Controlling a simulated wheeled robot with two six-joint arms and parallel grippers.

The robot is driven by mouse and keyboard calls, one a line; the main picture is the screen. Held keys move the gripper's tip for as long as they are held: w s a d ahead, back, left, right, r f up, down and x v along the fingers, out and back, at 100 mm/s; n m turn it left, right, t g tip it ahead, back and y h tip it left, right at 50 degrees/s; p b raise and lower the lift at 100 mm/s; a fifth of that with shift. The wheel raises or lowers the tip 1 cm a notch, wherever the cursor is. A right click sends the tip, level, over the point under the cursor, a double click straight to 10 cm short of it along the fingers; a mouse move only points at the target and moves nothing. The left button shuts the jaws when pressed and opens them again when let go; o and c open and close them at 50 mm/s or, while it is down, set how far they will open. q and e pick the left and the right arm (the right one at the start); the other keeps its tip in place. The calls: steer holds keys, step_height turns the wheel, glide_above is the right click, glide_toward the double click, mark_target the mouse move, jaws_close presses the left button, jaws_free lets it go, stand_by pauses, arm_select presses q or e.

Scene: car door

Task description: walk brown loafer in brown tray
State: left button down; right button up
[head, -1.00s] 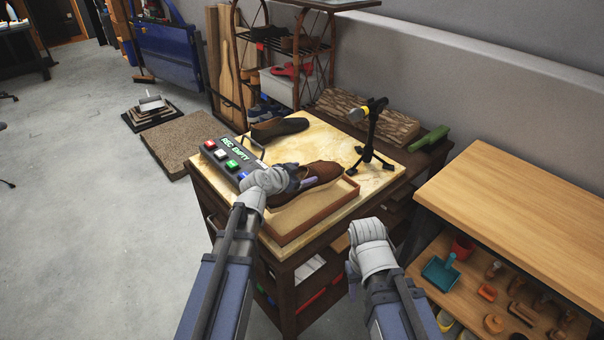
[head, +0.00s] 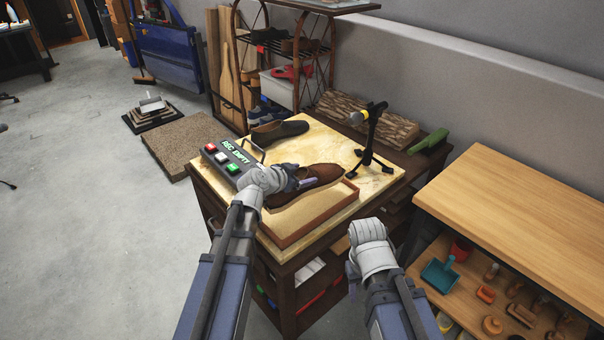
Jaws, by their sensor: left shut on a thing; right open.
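The brown loafer (head: 322,173) is over the far part of the brown tray (head: 322,220), its toe pointing right. The tray has a low rim and a sandy bed, bare at the front. My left gripper (head: 291,184) is shut on the loafer's left end. I cannot tell whether the sole touches the sand. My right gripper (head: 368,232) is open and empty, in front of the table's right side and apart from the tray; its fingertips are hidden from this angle.
A dark shoe (head: 279,131) lies behind the tray. A button console with a "REC EMPTY" sign (head: 226,160) stands left, close to my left gripper. A wooden bench (head: 520,200) is on the right.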

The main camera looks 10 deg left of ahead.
arm_select(q)
steer(key=shift+f, duration=0.3)
step_height(320, 180, down, 6)
steer(key=b, duration=0.6)
steer(key=shift+r, duration=0.15)
steer(key=shift+r, duration=0.1)
steer(key=r+p, duration=0.1)
steer(key=p, duration=0.1)
steer(key=r+p, duration=0.2)
steer(key=a+r+p, duration=0.1)
steer(key=r, duration=0.1)
steer(key=shift+w+r+p, duration=0.25)
steer(key=shift+w+p, duration=0.15)
steer(key=shift+f, duration=0.1)
step_height(320, 180, down, 6)
steer(key=b, duration=0.6)
steer(key=shift+r, duration=0.3)
